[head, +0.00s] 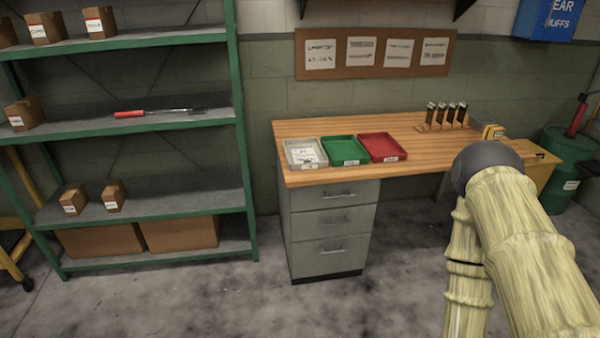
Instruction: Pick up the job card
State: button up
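A white card with dark print (304,152), which looks like the job card, lies in the pale grey tray (290,165) at the left end of the wooden workbench (420,175). The tray's rim stands around the card. A small dark mark or item shows at the card's lower part, too small to make out. My arm rises at the lower right, in front of the bench's right end. My gripper is not in view.
A green tray (344,160) and a red tray (401,158) stand beside the grey one. Several dark upright items (455,114) stand farther right. Drawers (335,222) sit under the bench's left end. A green shelf (241,150) stands left. Floor (220,300) in front is clear.

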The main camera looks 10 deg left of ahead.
aim_at(305, 154)
jog(key=z, duration=0.75)
jog(key=k, duration=0.1)
jog(key=u, duration=2.2)
jog(key=i, duration=1.55)
jog(key=z, duration=0.45)
